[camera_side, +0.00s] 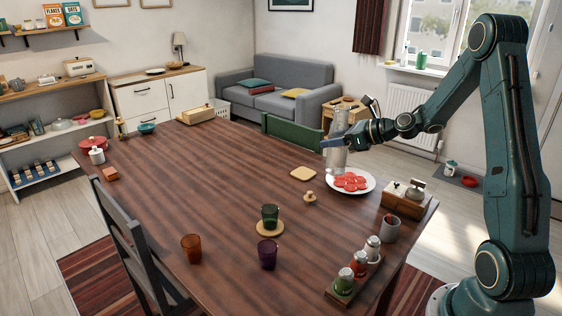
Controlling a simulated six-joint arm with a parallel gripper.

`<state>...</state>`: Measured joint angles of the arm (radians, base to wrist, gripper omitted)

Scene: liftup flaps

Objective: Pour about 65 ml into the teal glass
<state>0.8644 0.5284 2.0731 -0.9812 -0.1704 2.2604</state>
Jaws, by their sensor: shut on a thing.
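The teal glass (270,215) looks dark green and stands upright on a round wooden coaster (270,229) near the table's front middle. I cannot make out its contents. My gripper (338,142) is shut on a tall, clear-greyish vessel, like a carafe (337,160), over the table's right far part. The carafe looks about upright, above and behind the plate of red slices. It is well to the right of and beyond the teal glass. The level in it is too small to tell.
An amber glass (191,248) and a purple glass (267,254) stand near the teal one. A jar rack (343,290) is at front right. The table's left middle is clear.

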